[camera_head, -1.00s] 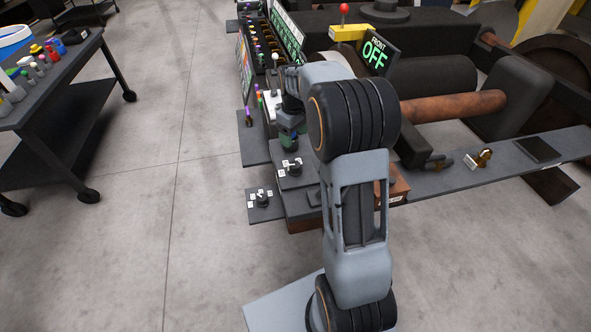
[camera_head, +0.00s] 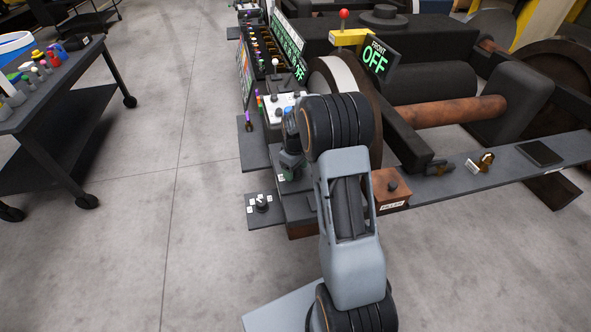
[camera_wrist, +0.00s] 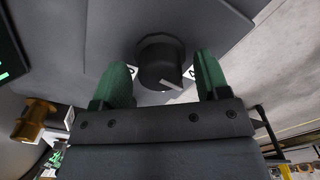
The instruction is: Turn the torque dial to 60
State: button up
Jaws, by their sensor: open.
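A black dial knob (camera_wrist: 162,64) with a white pointer line stands on a dark plate in the wrist view. White labels sit around it, partly hidden, and I cannot read them fully. My gripper (camera_wrist: 163,70) is open, its green fingers on either side of the knob with gaps visible. In the head view my gripper (camera_head: 290,165) is low over the upper dial plate and hides that knob. A second black dial (camera_head: 262,204) with white labels sits on a lower plate to the left. No label reading "torque" is legible.
A rusty box marked FILLER (camera_head: 391,189) with a black knob stands to the right. A dark cart (camera_head: 60,110) with small items stands left, with clear floor between.

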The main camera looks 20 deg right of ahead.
jog(key=shift+f, duration=0.1)
jog(key=c, duration=0.9)
jog(key=shift+c, duration=0.2)
jog(key=shift+m, duration=0.3)
jog(key=m, duration=0.5)
jog(key=shift+m+p, duration=0.3)
jog(key=shift+p, duration=0.05)
jog(key=m, duration=0.5)
jog(key=shift+m, duration=0.4)
jog(key=o, duration=0.9)
